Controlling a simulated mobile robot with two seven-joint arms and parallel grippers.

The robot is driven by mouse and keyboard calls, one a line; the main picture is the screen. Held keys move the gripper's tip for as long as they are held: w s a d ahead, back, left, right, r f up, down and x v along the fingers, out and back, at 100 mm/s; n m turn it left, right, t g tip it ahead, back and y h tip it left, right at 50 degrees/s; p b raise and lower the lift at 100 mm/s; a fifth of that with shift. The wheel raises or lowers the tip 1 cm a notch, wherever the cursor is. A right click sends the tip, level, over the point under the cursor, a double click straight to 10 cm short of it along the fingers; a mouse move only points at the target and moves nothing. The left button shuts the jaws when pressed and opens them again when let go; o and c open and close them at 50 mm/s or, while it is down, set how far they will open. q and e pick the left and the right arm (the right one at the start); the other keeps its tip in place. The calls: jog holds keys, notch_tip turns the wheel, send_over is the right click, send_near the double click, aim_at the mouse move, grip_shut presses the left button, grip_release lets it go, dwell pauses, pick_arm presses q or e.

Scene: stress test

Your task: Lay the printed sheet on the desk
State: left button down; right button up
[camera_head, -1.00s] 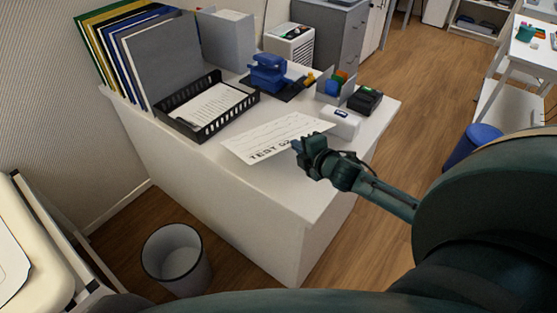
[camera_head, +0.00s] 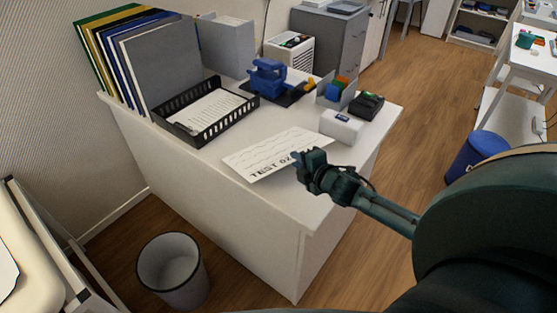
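The white printed sheet (camera_head: 268,148), with dark lines and the word TEST along its near edge, is over the front middle of the white desk (camera_head: 225,185). My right gripper (camera_head: 303,161) is at the sheet's near right corner and appears shut on it. The fingers hide that corner and part of the print. I cannot tell whether the sheet touches the desk top or is slightly above it. My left gripper is not in view.
A black tray (camera_head: 207,127) with papers stands behind the sheet. A white box (camera_head: 341,127) is close on its right. A blue punch (camera_head: 268,78), a black device (camera_head: 367,105) and binders (camera_head: 115,50) are farther back. A bin (camera_head: 172,268) stands on the floor.

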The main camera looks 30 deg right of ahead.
jog(key=shift+s+r+p, duration=0.2)
jog(key=shift+s+p, duration=0.2)
jog(key=shift+p, duration=0.05)
jog(key=p+v, duration=0.4)
jog(key=v, duration=0.3)
jog(key=shift+s, duration=0.1)
notch_tip(320, 180, up, 7)
jog(key=s+p, duration=0.1)
jog(key=s, duration=0.1)
jog(key=shift+s+p, duration=0.3)
jog(key=shift+s, duration=0.1)
